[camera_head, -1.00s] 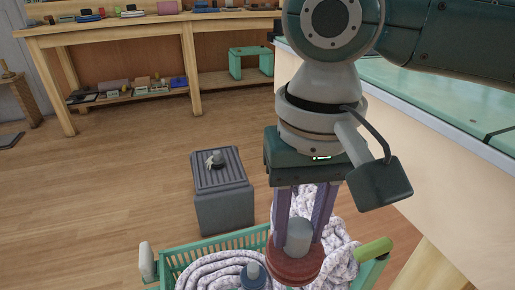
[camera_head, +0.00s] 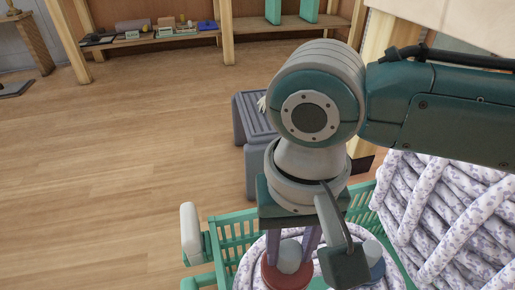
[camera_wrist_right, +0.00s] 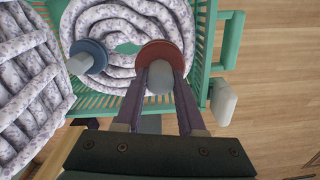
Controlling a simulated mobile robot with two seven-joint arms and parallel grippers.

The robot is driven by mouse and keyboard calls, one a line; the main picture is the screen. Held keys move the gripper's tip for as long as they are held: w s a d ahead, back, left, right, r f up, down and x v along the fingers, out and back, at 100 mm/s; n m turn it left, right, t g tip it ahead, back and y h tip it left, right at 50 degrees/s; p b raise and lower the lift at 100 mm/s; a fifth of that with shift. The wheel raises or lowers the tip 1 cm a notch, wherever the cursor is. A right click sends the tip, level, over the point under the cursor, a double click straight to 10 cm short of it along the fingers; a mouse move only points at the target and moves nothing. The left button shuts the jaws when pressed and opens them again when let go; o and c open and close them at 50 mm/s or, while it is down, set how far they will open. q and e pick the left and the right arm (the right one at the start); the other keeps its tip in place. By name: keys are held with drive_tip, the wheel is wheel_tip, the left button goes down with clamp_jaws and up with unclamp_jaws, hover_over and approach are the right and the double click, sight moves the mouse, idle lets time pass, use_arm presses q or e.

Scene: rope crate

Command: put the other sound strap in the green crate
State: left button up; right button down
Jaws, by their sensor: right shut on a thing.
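My right gripper (camera_head: 291,248) is shut on the grey knob (camera_head: 290,258) of a red disc-shaped piece (camera_head: 284,276), perhaps a rolled strap. In the right wrist view, the fingers (camera_wrist_right: 160,92) clasp that knob, with the red disc (camera_wrist_right: 166,53) beyond it. The piece is over the coiled rope in the green crate (camera_head: 238,228); I cannot tell whether it touches the rope. A blue disc with a grey knob (camera_head: 377,269) is on the rope to its right, and left of it in the wrist view (camera_wrist_right: 91,50). My left gripper is not in view.
A large mass of pale speckled rope (camera_head: 445,215) rises at the crate's right. A grey ridged stool (camera_head: 255,115) stands behind the crate. A wooden shelf with small items (camera_head: 150,38) is at the back.

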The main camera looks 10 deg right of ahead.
sight(288, 273)
drive_tip(key=shift+s+d, duration=0.15)
drive_tip(key=shift+s, duration=0.15)
drive_tip(key=shift+r+p, duration=0.15)
drive_tip(key=shift+p, duration=0.25)
drive_tip(key=shift+r+p, duration=0.1)
drive_tip(key=shift+p, duration=0.35)
wheel_tip(288, 273, down, 5)
drive_tip(key=b, duration=0.3)
drive_tip(key=shift+r, duration=0.1)
drive_tip(key=shift+w+f+b, duration=0.1)
drive_tip(key=shift+f+b, duration=0.45)
drive_tip(key=shift+f, duration=0.3)
drive_tip(key=shift+f, duration=0.5)
drive_tip(key=shift+c, duration=2.2)
unclamp_jaws()
